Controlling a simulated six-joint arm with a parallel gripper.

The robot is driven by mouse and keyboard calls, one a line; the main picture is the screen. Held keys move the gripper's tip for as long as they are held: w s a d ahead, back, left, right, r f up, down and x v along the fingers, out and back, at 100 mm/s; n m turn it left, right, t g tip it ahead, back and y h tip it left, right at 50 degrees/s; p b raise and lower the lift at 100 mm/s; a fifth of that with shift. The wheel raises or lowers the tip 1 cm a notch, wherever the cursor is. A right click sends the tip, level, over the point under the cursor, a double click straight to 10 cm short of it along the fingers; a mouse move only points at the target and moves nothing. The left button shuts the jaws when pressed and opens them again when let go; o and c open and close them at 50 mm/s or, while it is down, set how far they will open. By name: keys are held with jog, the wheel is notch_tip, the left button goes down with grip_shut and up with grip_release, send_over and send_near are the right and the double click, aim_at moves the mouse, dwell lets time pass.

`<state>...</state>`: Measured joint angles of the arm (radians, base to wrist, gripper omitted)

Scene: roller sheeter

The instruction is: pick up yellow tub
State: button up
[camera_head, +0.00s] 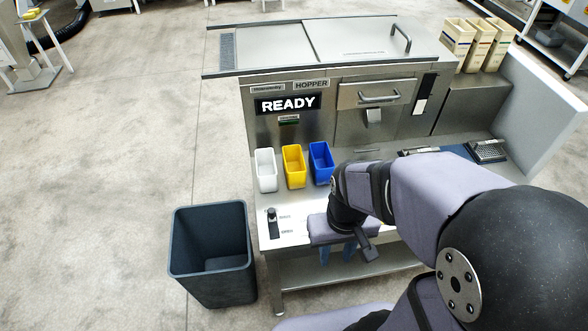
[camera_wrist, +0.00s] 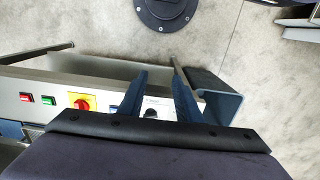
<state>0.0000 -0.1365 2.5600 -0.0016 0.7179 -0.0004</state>
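The yellow tub (camera_head: 294,167) stands upright on the steel shelf in front of the hopper machine, between a white tub (camera_head: 265,170) on its left and a blue tub (camera_head: 321,163) on its right. My gripper (camera_head: 337,254) is in front of the shelf edge, lower and to the right of the yellow tub, apart from it. Its blue fingers point down. In the wrist view my gripper (camera_wrist: 159,75) has its two fingers apart with nothing held between them. The yellow tub does not show in the wrist view.
A dark open bin (camera_head: 213,255) stands on the floor left of the steel shelf (camera_head: 290,205). The hopper machine (camera_head: 350,100) rises behind the tubs. Several cream containers (camera_head: 480,42) stand at the back right. The wrist view shows a red-and-yellow rotary switch (camera_wrist: 82,103) on a panel.

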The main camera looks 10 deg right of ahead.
jog(key=o, duration=0.7)
jog(key=w+a+f+t+b, duration=0.1)
jog(key=w+f+t+b, duration=0.1)
jog(key=w, duration=0.5)
jog(key=w+f+t+b, duration=0.3)
jog(key=w+t+b, duration=0.1)
jog(key=w+b, duration=0.2)
jog(key=w+a+f+t+b, duration=0.1)
jog(key=w+f+t+b, duration=0.2)
jog(key=w, duration=0.5)
jog(key=shift+a+f+t+b, duration=0.3)
jog(key=shift+t+b, duration=0.2)
jog(key=shift+b, duration=0.15)
jog(key=w+r+t+b, duration=0.2)
jog(key=w+t+b, duration=0.1)
jog(key=w, duration=0.1)
jog(key=t+p, duration=0.1)
jog(key=t, duration=0.1)
send_near(291, 150)
jog(key=shift+x, duration=2.1)
